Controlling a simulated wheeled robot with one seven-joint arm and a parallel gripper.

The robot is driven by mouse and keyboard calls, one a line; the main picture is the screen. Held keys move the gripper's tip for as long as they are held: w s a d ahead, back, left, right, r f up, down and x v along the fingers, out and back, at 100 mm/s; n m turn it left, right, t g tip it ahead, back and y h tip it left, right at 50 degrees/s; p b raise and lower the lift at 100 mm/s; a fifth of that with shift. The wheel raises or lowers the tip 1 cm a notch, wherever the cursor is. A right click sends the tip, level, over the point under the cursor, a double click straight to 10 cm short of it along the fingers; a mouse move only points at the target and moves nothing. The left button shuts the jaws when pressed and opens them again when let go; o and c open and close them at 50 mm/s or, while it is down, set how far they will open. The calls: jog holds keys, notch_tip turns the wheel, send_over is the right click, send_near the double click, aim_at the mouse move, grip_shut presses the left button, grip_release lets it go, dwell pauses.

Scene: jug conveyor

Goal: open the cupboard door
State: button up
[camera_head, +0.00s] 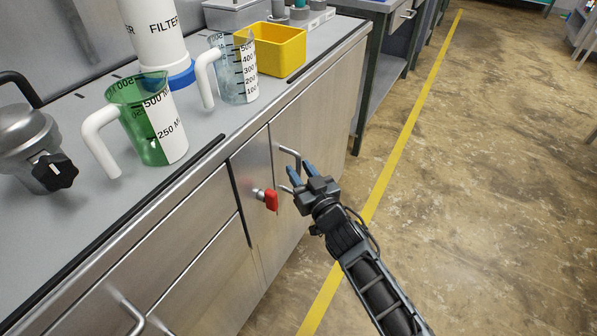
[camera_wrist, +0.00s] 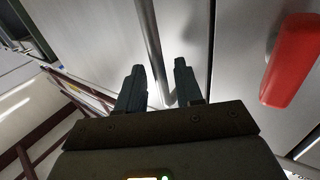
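The cupboard door (camera_head: 318,118) is a brushed metal panel in the front of the bench, and it looks closed. Its upright bar handle (camera_head: 288,151) is partly hidden behind my fingers. My gripper (camera_head: 301,171) is at the handle with its two fingers apart. In the wrist view, the handle (camera_wrist: 150,35) runs down between the two fingertips of my gripper (camera_wrist: 160,70), with gaps visible beside it. I cannot tell whether either finger touches it.
A red-handled knob or key (camera_head: 271,199) sticks out of the panel left of the door. On the worktop stand a green jug (camera_head: 137,128), a clear jug (camera_head: 230,80) and a yellow bin (camera_head: 283,52). The floor (camera_head: 480,180) to the right is clear.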

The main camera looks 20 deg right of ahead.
jog(key=shift+w, duration=0.7)
grip_shut()
